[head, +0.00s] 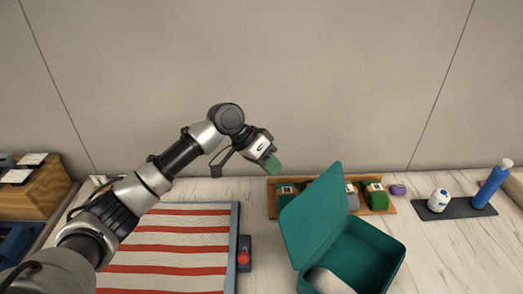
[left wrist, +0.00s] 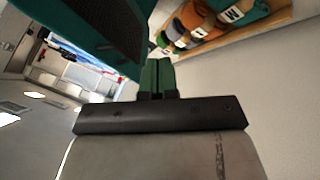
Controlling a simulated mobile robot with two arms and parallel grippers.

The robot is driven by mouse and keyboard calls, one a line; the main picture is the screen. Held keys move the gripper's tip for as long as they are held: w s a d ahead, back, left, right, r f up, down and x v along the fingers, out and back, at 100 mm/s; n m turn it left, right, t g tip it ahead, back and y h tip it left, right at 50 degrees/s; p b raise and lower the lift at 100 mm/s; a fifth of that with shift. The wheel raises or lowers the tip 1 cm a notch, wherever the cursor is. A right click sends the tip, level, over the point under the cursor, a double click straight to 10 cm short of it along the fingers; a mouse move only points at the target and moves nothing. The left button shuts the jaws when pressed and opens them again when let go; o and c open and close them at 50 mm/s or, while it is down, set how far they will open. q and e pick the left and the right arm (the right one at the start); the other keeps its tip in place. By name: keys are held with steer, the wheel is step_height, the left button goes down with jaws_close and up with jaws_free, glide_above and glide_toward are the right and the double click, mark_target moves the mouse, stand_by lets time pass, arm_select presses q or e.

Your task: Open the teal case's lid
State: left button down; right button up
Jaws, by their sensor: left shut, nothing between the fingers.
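The teal case (head: 375,250) stands on the pale wooden table at the front right. Its lid (head: 312,218) is raised and tilted up on the left side, so the inside shows. A pale rounded object (head: 328,281) is partly visible in the case. My left gripper (head: 273,164) is shut and empty, above and to the left of the lid, apart from it. In the left wrist view its green fingertips (left wrist: 157,72) are together, and the dark teal lid (left wrist: 105,35) fills the upper left. My right gripper is not in view.
A wooden tray (head: 272,208) with rolled green and grey items lies behind the case. A red-striped mat (head: 165,250) and a red-knobbed device (head: 243,257) are at left.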

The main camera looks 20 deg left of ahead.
arm_select(q)
steer(key=d, duration=0.1)
steer(key=d+f+p, duration=0.1)
steer(key=d, duration=0.1)
steer(key=s+d+p, duration=0.1)
steer(key=d, duration=0.1)
steer(key=shift+s+d+f, duration=0.1)
steer(key=shift+d+f, duration=0.1)
steer(key=shift+f, duration=0.05)
steer(key=shift+r, duration=0.1)
